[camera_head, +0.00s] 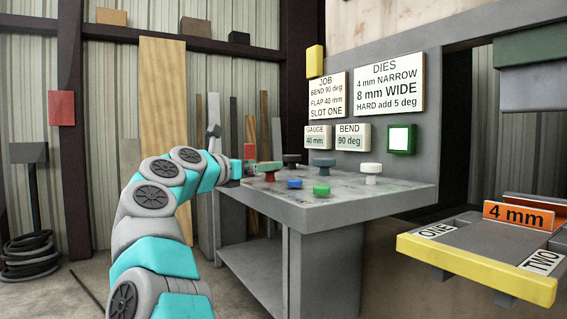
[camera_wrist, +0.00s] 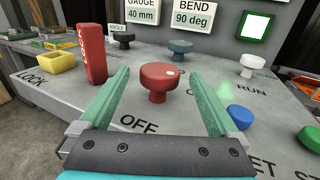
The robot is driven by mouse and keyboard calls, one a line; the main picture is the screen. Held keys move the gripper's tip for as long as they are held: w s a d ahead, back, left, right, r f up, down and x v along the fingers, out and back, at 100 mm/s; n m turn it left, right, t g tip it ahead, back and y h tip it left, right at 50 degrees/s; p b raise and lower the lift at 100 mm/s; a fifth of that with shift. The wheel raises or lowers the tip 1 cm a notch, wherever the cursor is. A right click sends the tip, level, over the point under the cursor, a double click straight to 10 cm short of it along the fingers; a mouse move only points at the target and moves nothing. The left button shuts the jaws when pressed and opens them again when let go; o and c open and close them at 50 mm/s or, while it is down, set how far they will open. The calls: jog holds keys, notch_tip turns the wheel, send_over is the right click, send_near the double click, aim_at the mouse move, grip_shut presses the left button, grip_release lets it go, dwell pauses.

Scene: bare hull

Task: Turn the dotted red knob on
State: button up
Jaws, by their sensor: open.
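The red knob (camera_wrist: 159,77) stands on a short stem on the grey console top, straight ahead in the wrist view. A pale dot shows on the right part of its cap. The word OFF is printed in front of it, to the left. Another label to its right is partly hidden by a green finger. My gripper (camera_wrist: 158,88) is open, with one green finger on each side of the knob. I cannot tell if they touch it. In the head view my gripper (camera_head: 262,168) is at the console's left side, and a bit of the red knob (camera_head: 270,177) shows beneath a finger.
A tall red block (camera_wrist: 92,53) stands close to the left finger. A blue button (camera_wrist: 240,117) and green button (camera_wrist: 311,137) are to the right. Dark, teal (camera_wrist: 180,47) and white (camera_wrist: 253,65) knobs stand behind. A lit green-framed panel (camera_head: 401,139) hangs above.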

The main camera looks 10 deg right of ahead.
jog(key=p+x, duration=0.2)
jog(key=x, duration=0.4)
jog(key=shift+r, duration=0.15)
jog(key=shift+w+d+p, duration=0.25)
jog(key=shift+d+p, duration=0.1)
jog(key=c, duration=1.4)
jog(key=shift+o, duration=0.2)
jog(key=shift+f, duration=0.2)
